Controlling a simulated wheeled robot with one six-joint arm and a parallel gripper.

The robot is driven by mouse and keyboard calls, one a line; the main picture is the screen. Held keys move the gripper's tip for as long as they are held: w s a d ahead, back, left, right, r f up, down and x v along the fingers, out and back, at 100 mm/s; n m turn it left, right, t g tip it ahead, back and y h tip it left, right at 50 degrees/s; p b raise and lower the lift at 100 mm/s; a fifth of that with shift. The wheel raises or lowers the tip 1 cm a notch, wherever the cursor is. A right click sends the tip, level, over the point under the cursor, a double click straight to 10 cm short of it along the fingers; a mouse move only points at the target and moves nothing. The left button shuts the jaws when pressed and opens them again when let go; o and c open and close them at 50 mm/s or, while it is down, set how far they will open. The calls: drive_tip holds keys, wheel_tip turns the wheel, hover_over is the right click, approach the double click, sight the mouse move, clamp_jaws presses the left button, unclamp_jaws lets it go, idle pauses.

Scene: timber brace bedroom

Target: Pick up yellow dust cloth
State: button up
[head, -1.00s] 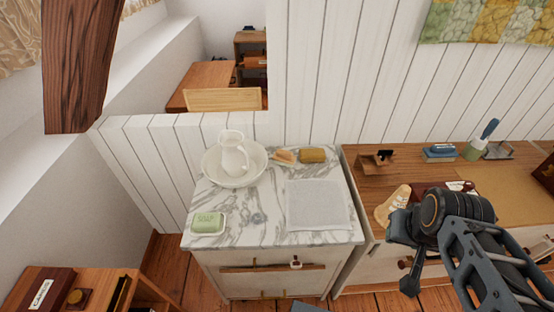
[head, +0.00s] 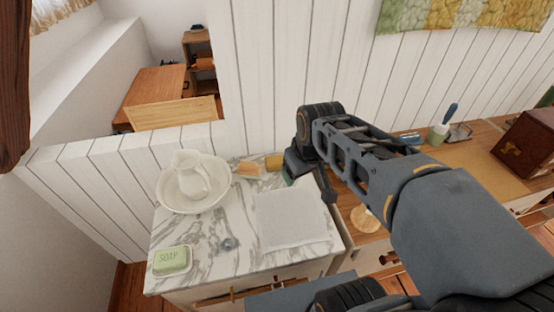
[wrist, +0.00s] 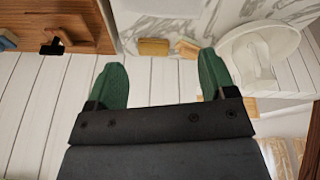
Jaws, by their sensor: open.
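The yellow dust cloth (head: 273,161) looks like a small folded mustard-yellow block. It lies at the back of the marble washstand top (head: 222,262), against the plank wall, partly hidden by my gripper in the head view. My gripper (head: 288,175) is above the washstand's back right corner, just right of the cloth in that view. In the wrist view my gripper (wrist: 162,63) is open, with its green fingers apart and nothing between them. The cloth (wrist: 153,47) appears just beyond the fingertips, between their lines. I cannot tell the exact height gap.
A wooden brush (head: 249,170) lies close left of the cloth. A white basin with a pitcher (head: 191,175), a green soap dish (head: 171,261) and a pale folded towel (head: 290,220) share the top. The white plank wall (head: 265,90) stands right behind.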

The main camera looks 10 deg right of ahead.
drive_tip(key=o, duration=0.3)
drive_tip(key=w+n, duration=0.2)
drive_tip(key=w, duration=0.2)
drive_tip(key=w+n+g+b, duration=0.1)
drive_tip(key=w+n, duration=0.1)
drive_tip(key=w, duration=0.2)
drive_tip(key=w+n, duration=0.1)
drive_tip(key=w, duration=0.3)
drive_tip(key=shift+w+d+f+n, duration=0.1)
drive_tip(key=shift+f+n, duration=0.1)
drive_tip(key=shift+n, duration=0.2)
drive_tip(key=n+g+b, duration=0.2)
drive_tip(key=n, duration=0.7)
hover_over(279, 159)
wheel_tip(279, 159, down, 16)
drive_tip(key=shift+f, duration=3.5)
